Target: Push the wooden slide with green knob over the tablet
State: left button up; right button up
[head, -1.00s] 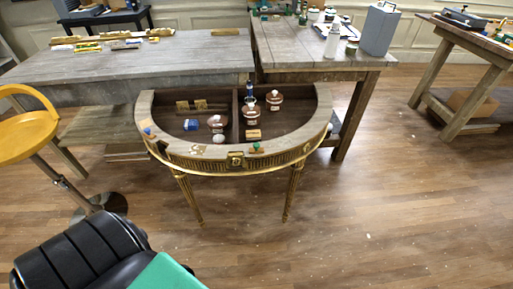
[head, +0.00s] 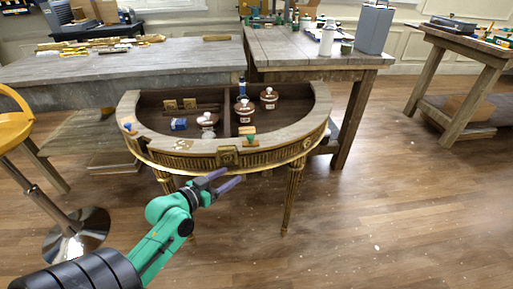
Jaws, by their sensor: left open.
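The wooden slide with the green knob (head: 251,140) is on the front rim of the half-round gilt console (head: 300,137), right of its middle. A pale patch (head: 183,145) on the rim left of the middle may be the tablet, but I cannot tell for sure. The slide and this patch are apart. My left gripper (head: 233,176), with purple fingers, is open and empty. In the picture it is below the console's front edge, below and left of the green knob. My right gripper is not in view.
The console's recess holds several lidded brown pots (head: 244,107), a blue block (head: 179,124) and a tan block (head: 247,130). A blue knob (head: 127,127) is on the left rim. Grey tables stand behind, and a yellow stool (head: 10,125) is at left. The floor at right is clear.

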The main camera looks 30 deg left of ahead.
aim_at(251, 140)
pick_arm(q)
notch_tip(251, 140, up, 8)
jog(key=w+r+t, duration=0.1)
jog(key=t, duration=0.2)
jog(key=shift+h, duration=0.4)
jog(key=w+p, duration=0.1)
jog(key=w, duration=0.3)
jog(key=w+d, duration=0.1)
jog(key=w, duration=0.3)
jog(key=w+p, duration=0.1)
jog(key=w, duration=0.4)
jog(key=shift+w+d+f+p, duration=0.1)
jog(key=shift+d+f+p, duration=0.15)
jog(key=shift+f+p, duration=0.1)
jog(key=shift+w+d, duration=0.1)
jog(key=shift+w, duration=0.35)
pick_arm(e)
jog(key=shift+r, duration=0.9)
pick_arm(q)
grip_shut()
